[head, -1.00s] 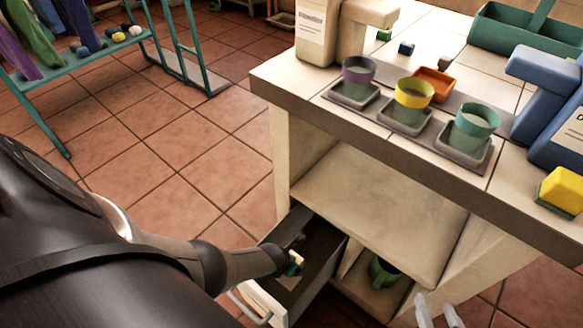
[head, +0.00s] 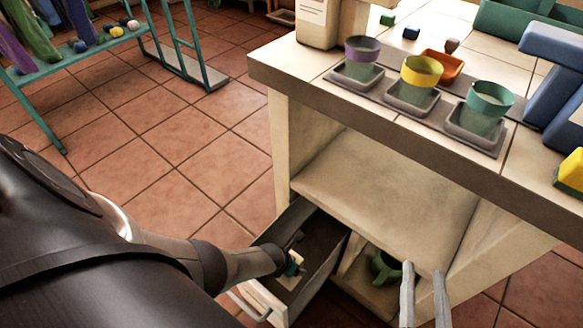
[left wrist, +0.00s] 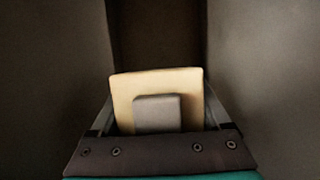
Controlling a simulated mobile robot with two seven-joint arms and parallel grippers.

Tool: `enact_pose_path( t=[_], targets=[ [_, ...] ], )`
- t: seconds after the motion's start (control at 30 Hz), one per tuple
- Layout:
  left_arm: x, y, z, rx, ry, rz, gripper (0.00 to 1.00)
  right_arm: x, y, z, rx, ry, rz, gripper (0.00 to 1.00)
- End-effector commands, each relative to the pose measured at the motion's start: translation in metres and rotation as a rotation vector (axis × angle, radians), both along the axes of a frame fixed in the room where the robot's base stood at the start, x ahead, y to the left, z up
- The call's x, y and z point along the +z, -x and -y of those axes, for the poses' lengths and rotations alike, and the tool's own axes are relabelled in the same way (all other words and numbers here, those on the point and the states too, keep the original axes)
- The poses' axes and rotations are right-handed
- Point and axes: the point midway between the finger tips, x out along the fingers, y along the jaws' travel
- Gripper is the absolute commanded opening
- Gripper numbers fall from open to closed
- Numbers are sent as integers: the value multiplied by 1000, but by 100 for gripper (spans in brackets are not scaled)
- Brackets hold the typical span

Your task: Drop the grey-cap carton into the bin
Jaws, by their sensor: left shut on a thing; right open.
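The grey-cap carton is cream (left wrist: 160,82) with a square grey cap (left wrist: 157,114). In the left wrist view it sits between the fingers of my left gripper, which is shut on it. Dark walls stand on both sides of it. In the head view my left gripper (head: 293,266) reaches down into the open pull-out bin (head: 322,268), a dark box under the counter. The carton is mostly hidden there. My right gripper (head: 424,271) is open and empty, in front of the cabinet's lower right.
The bin front has a pale handle (head: 248,306). Above is the counter edge (head: 380,118), with purple, yellow (head: 422,72) and teal cups on grey trays. A green thing (head: 385,266) stands in the lower cabinet.

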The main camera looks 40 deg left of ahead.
Motion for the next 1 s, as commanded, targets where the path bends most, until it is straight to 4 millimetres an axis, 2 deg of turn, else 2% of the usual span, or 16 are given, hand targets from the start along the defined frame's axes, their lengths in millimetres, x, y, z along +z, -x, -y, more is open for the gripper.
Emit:
enact_pose_path(
  t=[0.2,0.23,0.4,0.73,1.0],
  targets=[
    [0,0,0,0,0,1,18,1,0,0,0,-2,3,50],
    [0,0,0,0,0,0,82,1,0,0,0,-2,3,50],
    [0,0,0,0,0,0,100,0,0,0,-1,-2,2,50],
    [1,0,0,0,0,0,100,-1,0,0,1,2,-6,50],
    [9,3,0,0,0,0,100,-6,-8,6,5,74,-108,50]
  ],
)
